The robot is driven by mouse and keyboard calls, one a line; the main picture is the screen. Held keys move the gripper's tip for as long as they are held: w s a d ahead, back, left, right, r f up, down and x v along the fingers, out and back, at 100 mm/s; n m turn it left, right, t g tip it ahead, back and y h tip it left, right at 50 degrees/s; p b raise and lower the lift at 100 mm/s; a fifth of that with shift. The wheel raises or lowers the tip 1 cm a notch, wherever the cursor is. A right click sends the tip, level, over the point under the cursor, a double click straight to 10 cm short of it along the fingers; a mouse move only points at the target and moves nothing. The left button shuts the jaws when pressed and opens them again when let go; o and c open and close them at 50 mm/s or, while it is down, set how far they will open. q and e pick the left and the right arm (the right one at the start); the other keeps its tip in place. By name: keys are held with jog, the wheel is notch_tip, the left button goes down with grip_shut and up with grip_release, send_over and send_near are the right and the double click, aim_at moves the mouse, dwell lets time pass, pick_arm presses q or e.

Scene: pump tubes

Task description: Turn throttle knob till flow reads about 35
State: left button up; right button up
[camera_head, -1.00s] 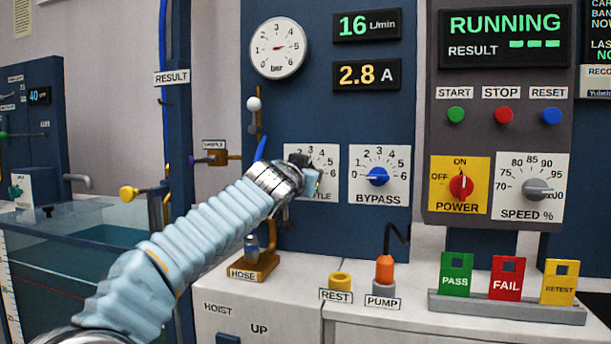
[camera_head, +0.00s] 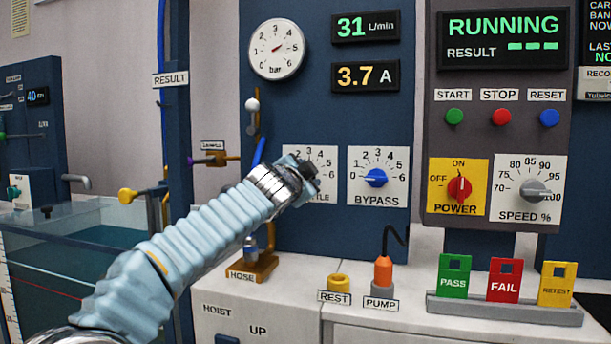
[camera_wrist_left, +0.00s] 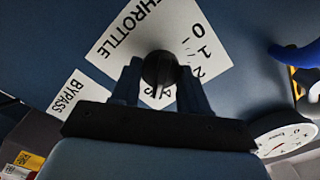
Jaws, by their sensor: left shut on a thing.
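The white THROTTLE dial plate (camera_head: 323,155) is on the blue panel, partly covered by my left gripper (camera_head: 306,172). In the left wrist view the dark throttle knob (camera_wrist_left: 159,68) sits between the two fingers of my left gripper (camera_wrist_left: 160,75), which is shut on it. The knob is hidden by the gripper in the head view, and its exact setting cannot be read. The flow display (camera_head: 365,27) reads 31 L/min in green. My right gripper is not in view.
The current display (camera_head: 365,76) reads 3.7 A. The blue BYPASS knob (camera_head: 376,178) is close to the right of my gripper. The pressure gauge (camera_head: 276,49) is above, and a white-tipped lever (camera_head: 252,104) is at the upper left. The status screen (camera_head: 505,38) reads RUNNING.

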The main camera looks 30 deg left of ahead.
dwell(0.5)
pick_arm(q)
jog(key=o, duration=1)
jog(key=b+v, duration=0.3)
jog(key=v, duration=1.1)
jog(key=shift+b, duration=0.3)
jog(key=shift+w+f, duration=0.1)
